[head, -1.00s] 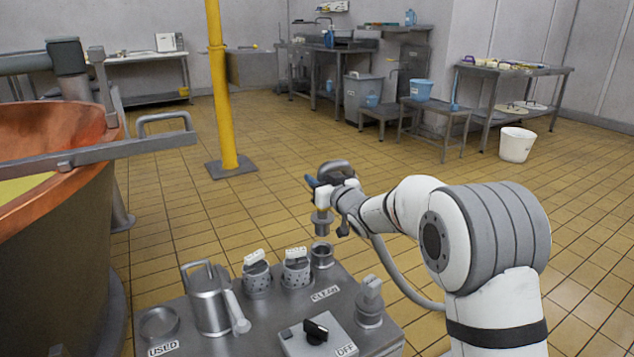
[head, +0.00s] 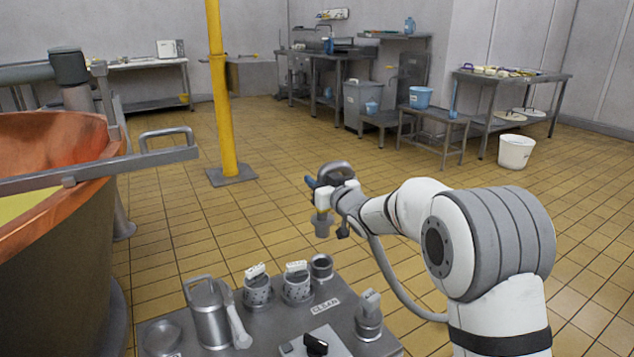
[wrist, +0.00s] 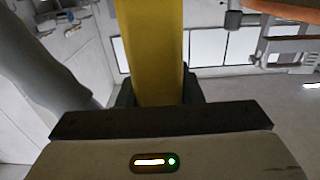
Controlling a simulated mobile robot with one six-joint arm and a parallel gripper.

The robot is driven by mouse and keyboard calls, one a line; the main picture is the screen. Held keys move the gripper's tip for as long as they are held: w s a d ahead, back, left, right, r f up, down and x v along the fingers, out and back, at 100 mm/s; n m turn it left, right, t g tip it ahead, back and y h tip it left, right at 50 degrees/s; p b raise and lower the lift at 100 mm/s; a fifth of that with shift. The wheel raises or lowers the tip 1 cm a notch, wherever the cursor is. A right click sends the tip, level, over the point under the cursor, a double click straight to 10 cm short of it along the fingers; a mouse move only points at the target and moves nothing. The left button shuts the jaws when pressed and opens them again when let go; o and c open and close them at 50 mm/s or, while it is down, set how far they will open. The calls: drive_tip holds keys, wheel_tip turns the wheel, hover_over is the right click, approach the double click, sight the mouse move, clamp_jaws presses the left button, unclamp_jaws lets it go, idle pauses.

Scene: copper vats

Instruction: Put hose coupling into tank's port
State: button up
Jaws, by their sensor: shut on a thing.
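My gripper (head: 323,198) is out in front of my white arm, above and beyond the far edge of a grey tool stand. It is shut on a grey cylindrical piece (head: 322,227) that hangs below it and looks like the hose coupling. A grey hose (head: 385,270) runs from the wrist area down to the right.
The grey stand holds a metal jug (head: 208,315), perforated cups (head: 257,290), an open round socket (head: 321,268) and a black knob (head: 315,344). A yellow pole (head: 220,100) rises beyond. A rail handle (head: 168,143) juts from the vat.

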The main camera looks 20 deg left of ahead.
drive_tip(key=shift+r+p, duration=0.85)
drive_tip(key=shift+r, duration=0.6)
